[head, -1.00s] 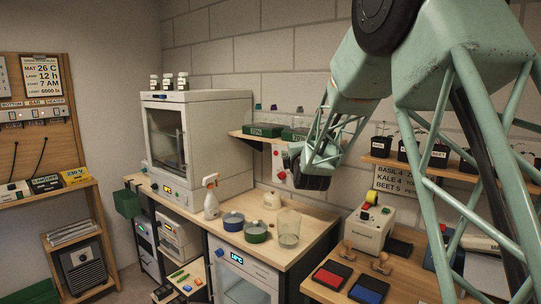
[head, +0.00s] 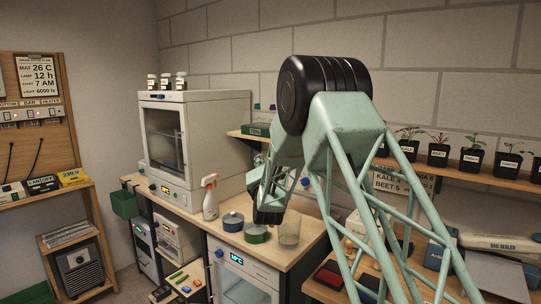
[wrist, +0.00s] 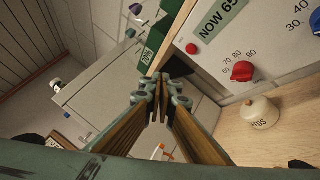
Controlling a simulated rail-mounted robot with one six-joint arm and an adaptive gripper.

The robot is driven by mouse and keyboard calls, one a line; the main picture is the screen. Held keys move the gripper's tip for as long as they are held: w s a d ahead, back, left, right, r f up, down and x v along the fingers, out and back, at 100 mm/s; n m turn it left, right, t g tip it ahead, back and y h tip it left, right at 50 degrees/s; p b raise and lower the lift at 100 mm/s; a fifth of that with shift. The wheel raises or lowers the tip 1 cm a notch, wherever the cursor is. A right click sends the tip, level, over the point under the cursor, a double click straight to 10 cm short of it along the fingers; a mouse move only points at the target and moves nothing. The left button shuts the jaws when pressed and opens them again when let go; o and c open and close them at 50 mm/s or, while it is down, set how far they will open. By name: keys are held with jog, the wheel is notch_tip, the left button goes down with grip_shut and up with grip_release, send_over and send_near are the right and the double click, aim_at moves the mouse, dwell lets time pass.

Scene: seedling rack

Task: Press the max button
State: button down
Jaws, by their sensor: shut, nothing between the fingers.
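In the wrist view a pale control panel (wrist: 225,85) shows a "NOW 65" display (wrist: 218,22), a red button (wrist: 191,48), a red dial (wrist: 242,71) with numbers around it, and part of a blue knob or button (wrist: 316,29) at the right edge. I cannot read a "max" label on any of them. My gripper (wrist: 160,80) is shut and empty, its fingertips left of and below the red button in the picture. My arm mostly hides the panel there.
A small white jar (wrist: 260,113) stands on the bench below the dial. A white cabinet (head: 205,130) stands left.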

jog(key=shift+w+a+f, duration=0.1)
jog(key=shift+a+f, duration=0.25)
jog(key=shift+a, duration=0.4)
jog(key=shift+w, duration=0.1)
jog(key=w+d+p, duration=0.1)
jog(key=w+d, duration=0.3)
jog(key=w, duration=0.3)
jog(key=shift+d+p, duration=0.35)
jog(key=shift+d, duration=0.05)
jog(key=shift+w+d+b, duration=0.45)
jog(key=shift+w+b, duration=0.25)
jog(key=shift+w, duration=0.05)
dwell(2.8)
jog(key=shift+s+a, duration=0.1)
dwell(0.4)
jog(key=shift+s+a+b, duration=0.35)
jog(key=shift+s+b, duration=0.2)
jog(key=shift+s, duration=0.1)
